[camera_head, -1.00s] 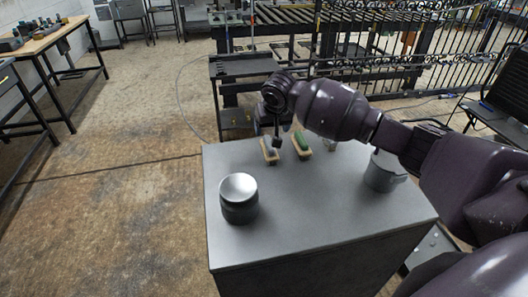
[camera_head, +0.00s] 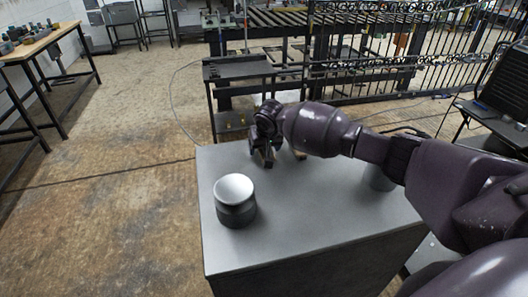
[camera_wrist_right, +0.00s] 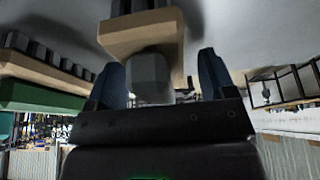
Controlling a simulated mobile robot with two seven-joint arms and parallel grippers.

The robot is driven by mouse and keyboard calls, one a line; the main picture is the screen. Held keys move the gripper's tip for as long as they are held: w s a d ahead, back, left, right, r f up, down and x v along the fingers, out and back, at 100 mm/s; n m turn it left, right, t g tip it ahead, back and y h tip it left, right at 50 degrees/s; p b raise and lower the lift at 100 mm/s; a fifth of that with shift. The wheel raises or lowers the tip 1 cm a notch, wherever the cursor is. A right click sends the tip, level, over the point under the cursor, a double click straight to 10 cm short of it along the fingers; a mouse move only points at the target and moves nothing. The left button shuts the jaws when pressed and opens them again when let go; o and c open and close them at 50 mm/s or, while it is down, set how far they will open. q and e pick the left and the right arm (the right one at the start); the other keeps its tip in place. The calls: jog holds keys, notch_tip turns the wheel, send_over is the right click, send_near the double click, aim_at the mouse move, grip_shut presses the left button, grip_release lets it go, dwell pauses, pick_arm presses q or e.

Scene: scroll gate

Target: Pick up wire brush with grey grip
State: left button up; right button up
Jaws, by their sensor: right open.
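The wire brush with the grey grip shows in the right wrist view, with its wooden block (camera_wrist_right: 143,40) and grey grip (camera_wrist_right: 149,78). My right gripper (camera_head: 264,160) is open, low over the far left part of the tabletop. In the right wrist view its two fingers stand on either side of the grey grip, with visible gaps. In the head view my gripper and arm hide this brush. A second brush with a green grip (camera_wrist_right: 40,98) lies beside it in the wrist view; only a bit of its wood (camera_head: 298,154) shows in the head view. My left gripper is not in view.
The brushes lie on a grey cabinet top (camera_head: 300,220). A dark round container with a shiny lid (camera_head: 235,200) stands near the left edge. A grey pot (camera_head: 378,179) stands at the right, partly behind my arm. The front middle of the top is clear.

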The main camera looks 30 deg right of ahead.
jog(key=c, duration=1.1)
jog(key=shift+o, duration=0.2)
notch_tip(320, 180, up, 20)
jog(key=p, duration=0.3)
jog(key=o, duration=0.4)
jog(key=shift+c, duration=1.3)
jog(key=shift+f, duration=0.1)
